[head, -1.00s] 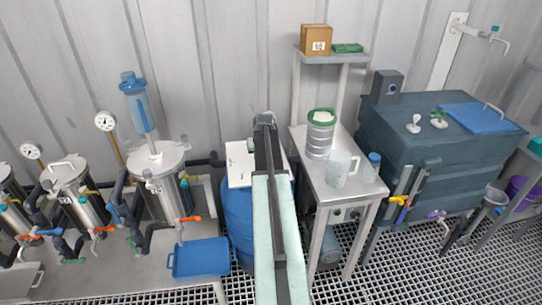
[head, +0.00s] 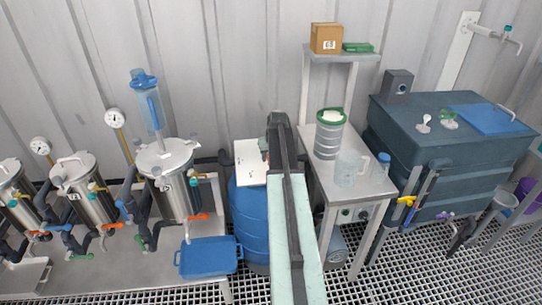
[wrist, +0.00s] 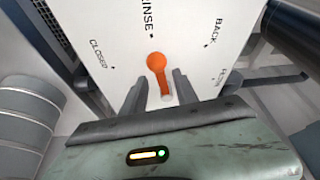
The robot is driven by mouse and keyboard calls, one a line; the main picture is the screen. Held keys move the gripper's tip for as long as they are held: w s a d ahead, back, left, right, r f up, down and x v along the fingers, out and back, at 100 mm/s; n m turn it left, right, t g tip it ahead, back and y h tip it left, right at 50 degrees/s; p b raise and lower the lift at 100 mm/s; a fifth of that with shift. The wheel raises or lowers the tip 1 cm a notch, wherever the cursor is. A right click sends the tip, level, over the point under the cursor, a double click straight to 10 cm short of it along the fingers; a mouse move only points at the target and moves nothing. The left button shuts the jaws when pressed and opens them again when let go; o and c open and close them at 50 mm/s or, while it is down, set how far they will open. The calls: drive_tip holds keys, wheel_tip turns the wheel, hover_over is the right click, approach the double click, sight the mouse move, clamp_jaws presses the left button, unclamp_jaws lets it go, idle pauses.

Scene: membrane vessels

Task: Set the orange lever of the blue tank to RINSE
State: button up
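The blue tank (head: 250,220) stands at the wall in the head view, partly behind my arm. Its white panel (head: 250,165) is on top, and the wrist view shows that panel (wrist: 185,22) close up, with the labels CLOSED, RINSE, BACK and a fourth, hard-to-read one. The orange lever (wrist: 157,63) has its round end near the panel's middle, below the RINSE mark, and its narrow part runs down toward my gripper. My gripper (wrist: 158,88) is open, with one dark finger on each side of the lever's narrow part. I cannot tell whether either finger touches it.
Steel vessels (head: 170,185) and a blue tray (head: 208,256) are left. A large dark tank (head: 430,140) is at right.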

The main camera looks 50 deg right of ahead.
drive_tip(key=shift+r, duration=0.1)
drive_tip(key=p+v, duration=0.7)
drive_tip(key=v, duration=0.1)
